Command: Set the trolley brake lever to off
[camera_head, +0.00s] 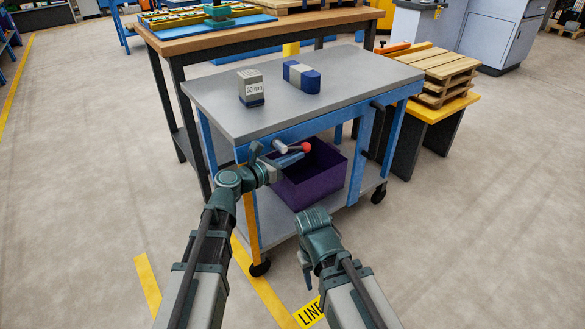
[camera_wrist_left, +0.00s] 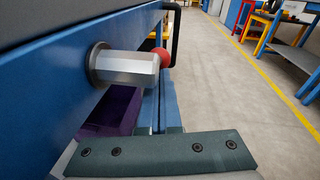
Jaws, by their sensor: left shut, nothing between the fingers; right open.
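The trolley (camera_head: 235,112) has a grey top and a blue frame. On its front rail sits the brake lever: a metal hub (camera_head: 280,147) with a red ball knob (camera_head: 306,147) to its right. The left wrist view shows the metal hub (camera_wrist_left: 125,66) close up, with the red knob (camera_wrist_left: 162,57) partly behind it. My left gripper (camera_head: 290,160) is shut and empty, just in front of and below the lever. Contact cannot be told. The lever's arm is mostly hidden. My right gripper (camera_head: 306,272) is open, low in front of the trolley.
A purple bin (camera_head: 313,180) stands on the trolley's lower shelf. A grey block marked 50 mm (camera_head: 250,88) and a blue block (camera_head: 302,77) are on top. A wooden bench (camera_head: 260,27) stands behind, pallets (camera_head: 447,70) at right. The floor at right is clear.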

